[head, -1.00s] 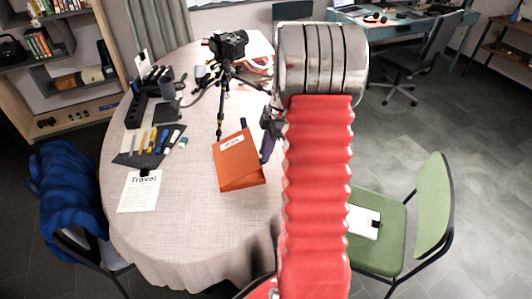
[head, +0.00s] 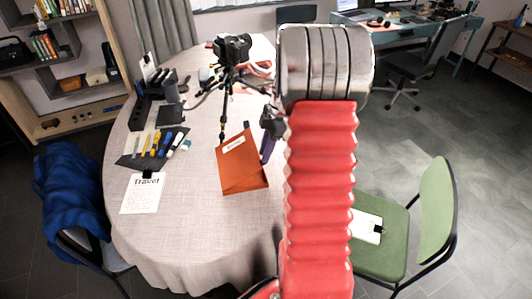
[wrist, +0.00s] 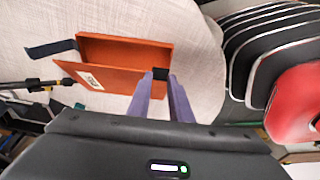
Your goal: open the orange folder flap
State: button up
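The orange folder (head: 238,165) lies on the round table. Its flap (wrist: 115,82) bears a white label and is partly raised, at an angle to the base (wrist: 125,50). The base shows past the flap's free edge in the wrist view. My gripper (wrist: 160,78) has its two purple fingers on either side of a small black tab (wrist: 161,73) at the flap's edge. It appears shut on this tab. In the head view my gripper (head: 266,158) is at the folder's right edge, partly hidden by my arm.
A camera tripod (head: 225,95) stands just behind the folder. Left of it on the table (head: 190,215) are a tool mat (head: 130,158) and a travel sheet (head: 143,193). A green chair (head: 385,230) stands at the right. The table's front is clear.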

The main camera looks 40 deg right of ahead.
jog(key=shift+w+a+r, duration=0.25)
jog(key=shift+a+r, duration=0.2)
jog(key=shift+r, duration=0.3)
jog(key=shift+w+a+r, duration=0.25)
jog(key=shift+a+r, duration=0.2)
jog(key=shift+r, duration=0.05)
jog(key=shift+w+a+r, duration=0.2)
jog(key=shift+a+r, duration=0.2)
jog(key=shift+r, duration=0.05)
jog(key=shift+a+r, duration=0.1)
dwell(0.4)
jog(key=shift+w+a+r, duration=0.5)
jog(key=shift+a+r, duration=0.25)
jog(key=shift+a, duration=0.15)
jog(key=shift+a+r, duration=0.1)
jog(key=shift+a, duration=0.05)
jog(key=shift+w+a+r, duration=0.25)
jog(key=shift+a+r, duration=0.05)
jog(key=shift+a, duration=0.2)
jog(key=shift+w+a+r, duration=0.25)
jog(key=shift+a+r, duration=0.05)
jog(key=shift+a, duration=0.15)
